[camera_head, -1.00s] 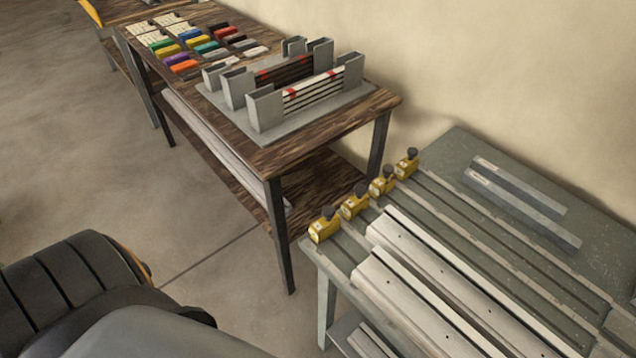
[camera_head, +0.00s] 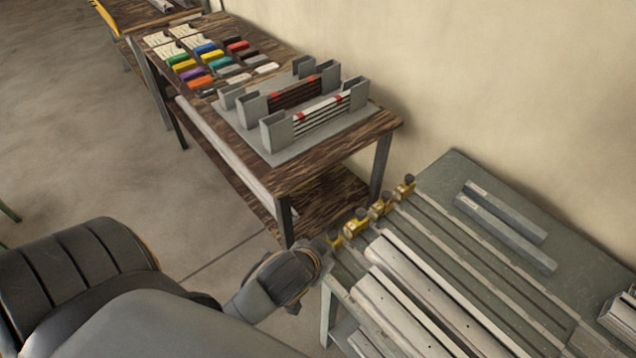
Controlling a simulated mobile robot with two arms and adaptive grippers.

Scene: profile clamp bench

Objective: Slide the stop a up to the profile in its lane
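The nearest stop (camera_head: 335,240) is partly covered by my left gripper (camera_head: 326,248), whose fingers are too small and hidden to read. Another stop (camera_head: 355,226) stands just behind it, and further ones (camera_head: 380,208) and (camera_head: 405,188) go toward the wall. Light metal profiles, including a wide profile (camera_head: 420,290), lie along the nearer lanes, to the right of the stops. My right gripper is not in view.
Two grey bars (camera_head: 507,232) lie on the bench's back part. A grey block (camera_head: 620,318) shows at the right edge. A wooden table (camera_head: 340,155) with grey slotted holders and coloured blocks stands behind, across a gap. The far lanes look bare.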

